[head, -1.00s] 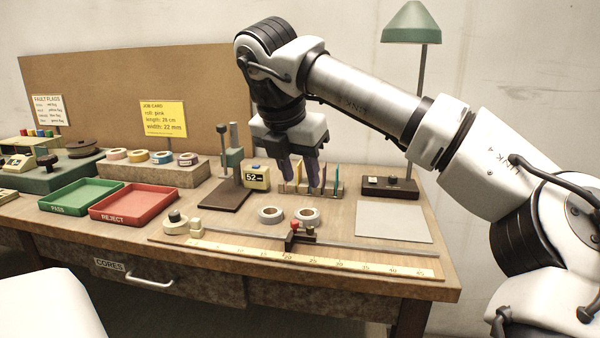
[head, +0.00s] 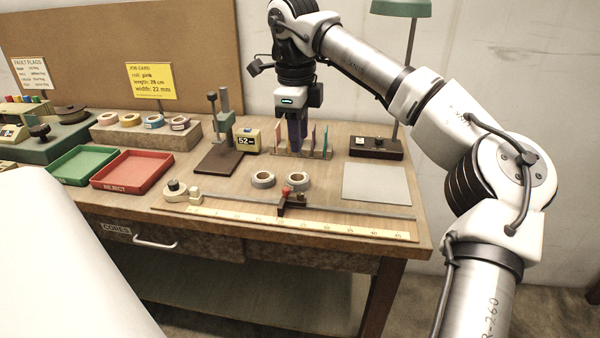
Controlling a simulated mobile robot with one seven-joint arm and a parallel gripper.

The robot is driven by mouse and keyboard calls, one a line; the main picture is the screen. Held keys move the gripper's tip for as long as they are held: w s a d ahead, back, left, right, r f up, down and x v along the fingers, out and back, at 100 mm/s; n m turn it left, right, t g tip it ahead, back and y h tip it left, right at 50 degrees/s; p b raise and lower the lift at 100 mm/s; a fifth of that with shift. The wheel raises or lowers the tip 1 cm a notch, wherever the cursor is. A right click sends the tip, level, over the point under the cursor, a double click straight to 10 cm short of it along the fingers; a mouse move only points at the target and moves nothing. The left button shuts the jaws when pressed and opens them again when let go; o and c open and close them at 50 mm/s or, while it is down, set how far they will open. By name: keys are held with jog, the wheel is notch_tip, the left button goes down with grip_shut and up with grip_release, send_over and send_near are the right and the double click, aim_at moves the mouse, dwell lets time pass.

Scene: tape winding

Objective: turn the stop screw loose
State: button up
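The stop screw shows as a small red knob (head: 286,190) on top of the dark stop block (head: 292,203). The block sits on the metal rail (head: 350,213) along the measuring scale, near the scale's middle. My gripper (head: 297,147) points straight down behind the screw, at the rack of upright coloured pieces, and is apart from the screw. Its fingers are seen edge-on and overlap, so I cannot tell whether they are open or whether anything is between them.
A grey mat (head: 376,184) lies to the right. Green (head: 86,166) and red (head: 132,171) trays are at left.

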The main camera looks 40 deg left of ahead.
aim_at(300, 193)
jog(key=f+n, duration=0.2)
jog(key=f, duration=0.2)
jog(key=f+n+p, duration=0.1)
jog(key=f+n, duration=0.1)
jog(key=f, duration=0.3)
jog(key=w+f+n+g+p, duration=0.1)
jog(key=f+n, duration=0.1)
jog(key=f, duration=0.3)
jog(key=shift+a, duration=0.25)
grip_shut()
